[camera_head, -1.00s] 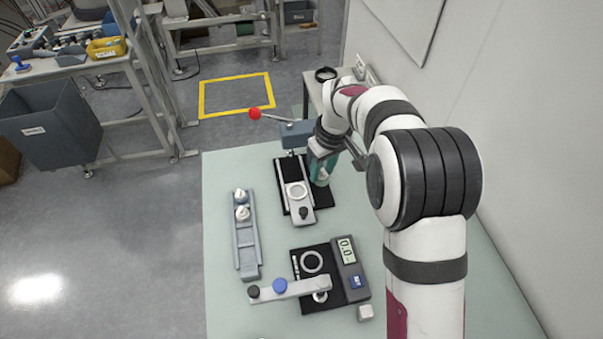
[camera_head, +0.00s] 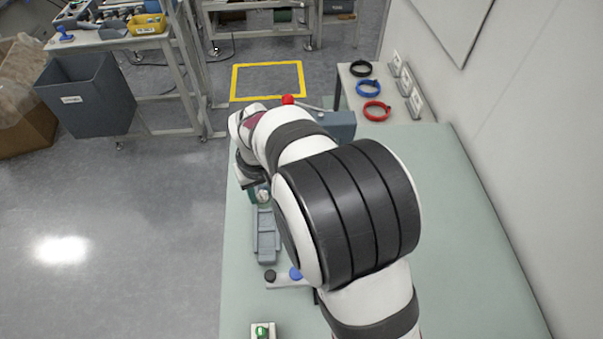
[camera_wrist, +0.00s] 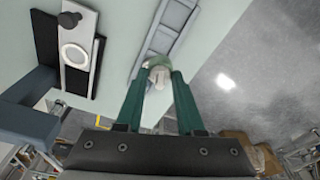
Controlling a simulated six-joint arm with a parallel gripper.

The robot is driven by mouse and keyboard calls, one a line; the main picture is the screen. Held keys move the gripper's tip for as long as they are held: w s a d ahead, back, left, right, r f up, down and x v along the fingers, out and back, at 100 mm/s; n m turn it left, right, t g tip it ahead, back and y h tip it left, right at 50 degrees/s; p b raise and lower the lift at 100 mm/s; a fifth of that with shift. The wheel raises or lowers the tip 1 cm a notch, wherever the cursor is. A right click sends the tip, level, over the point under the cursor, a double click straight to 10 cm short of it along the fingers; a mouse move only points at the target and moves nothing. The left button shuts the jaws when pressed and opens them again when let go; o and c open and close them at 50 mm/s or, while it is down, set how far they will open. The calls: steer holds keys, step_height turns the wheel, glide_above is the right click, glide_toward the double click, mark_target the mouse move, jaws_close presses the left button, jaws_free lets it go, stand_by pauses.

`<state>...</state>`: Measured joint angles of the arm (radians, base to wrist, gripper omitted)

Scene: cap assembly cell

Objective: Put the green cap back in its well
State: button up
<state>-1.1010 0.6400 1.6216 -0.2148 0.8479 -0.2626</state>
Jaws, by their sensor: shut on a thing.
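My gripper (camera_wrist: 158,78) has green fingers. It is shut on a small pale part (camera_wrist: 159,73) with a grey-green rim; I cannot tell its true colour or be sure that it is the green cap. In the head view my gripper (camera_head: 262,194) is at the far end of the narrow grey tray (camera_head: 266,240), partly hidden by my arm. The grey tray also shows beyond the fingertips in the wrist view (camera_wrist: 172,24). I cannot tell whether the part touches the tray. The tray's far end is hidden.
A fixture with a pale ring (camera_wrist: 75,57) and black knob (camera_wrist: 69,19) stands beside the tray. A clamp bar with a blue knob (camera_head: 295,273) lies nearer. A white block with a green top part (camera_head: 262,331) is at the lower edge. Coloured rings lie on a side table.

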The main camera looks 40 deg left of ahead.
steer(key=shift+s+a+f, duration=0.1)
steer(key=shift+s+f, duration=0.1)
steer(key=shift+f, duration=3.15)
steer(key=shift+f, duration=0.2)
steer(key=shift+f, duration=0.1)
steer(key=shift+w+f, duration=0.1)
steer(key=shift+f, duration=0.2)
steer(key=shift+f, duration=0.1)
steer(key=o, duration=0.9)
